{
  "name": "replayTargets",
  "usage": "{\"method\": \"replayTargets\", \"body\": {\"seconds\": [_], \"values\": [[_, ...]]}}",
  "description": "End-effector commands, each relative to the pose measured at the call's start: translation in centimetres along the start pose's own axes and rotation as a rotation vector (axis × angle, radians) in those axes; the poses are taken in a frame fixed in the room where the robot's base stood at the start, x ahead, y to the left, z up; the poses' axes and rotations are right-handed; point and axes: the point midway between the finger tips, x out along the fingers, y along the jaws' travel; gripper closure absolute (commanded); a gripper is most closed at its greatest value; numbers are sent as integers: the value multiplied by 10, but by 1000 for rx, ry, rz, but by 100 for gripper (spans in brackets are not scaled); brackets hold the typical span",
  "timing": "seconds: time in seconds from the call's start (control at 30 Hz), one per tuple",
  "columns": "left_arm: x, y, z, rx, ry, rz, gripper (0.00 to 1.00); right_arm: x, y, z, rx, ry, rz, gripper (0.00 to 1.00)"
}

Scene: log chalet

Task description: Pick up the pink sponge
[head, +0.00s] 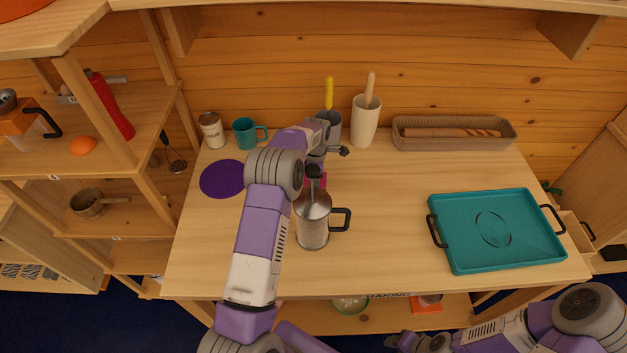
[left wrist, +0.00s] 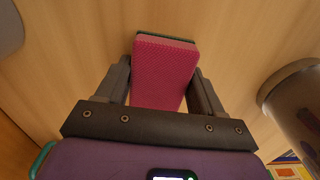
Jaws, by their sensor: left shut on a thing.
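The pink sponge (left wrist: 165,70), with a dark green layer along its far edge, is between the two fingers of my left gripper (left wrist: 164,82) in the left wrist view. The fingers are shut on its sides. In the head view only a small pink patch of the sponge (head: 322,182) shows, behind the metal press pot. My left gripper (head: 318,165) is there, mostly hidden by my own wrist. I cannot tell whether the sponge touches the table. My right gripper (head: 398,341) is at the bottom right, low in front of the table; its fingers are unclear.
The metal press pot (head: 312,222) stands close in front of my left gripper. A purple round mat (head: 223,179), teal mug (head: 245,134), canister (head: 211,130) and white crock (head: 365,121) are around it. A teal tray (head: 460,245) lies right; the table between is clear.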

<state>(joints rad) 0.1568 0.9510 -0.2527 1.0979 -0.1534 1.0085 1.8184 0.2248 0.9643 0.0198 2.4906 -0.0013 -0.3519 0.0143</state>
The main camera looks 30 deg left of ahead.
Motion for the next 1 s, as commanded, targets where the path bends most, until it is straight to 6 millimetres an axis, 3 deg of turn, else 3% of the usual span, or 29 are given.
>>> {"method": "replayTargets", "body": {"seconds": [0.17,0.63,1.0], "values": [[-6,0,0,0,0,1,61,-1,0,0,0,0,0,57],[-89,0,0,0,0,2,61,-9,-3,0,0,0,0,57],[-100,0,0,0,-1,0,61,-9,-4,0,0,0,0,57]]}}
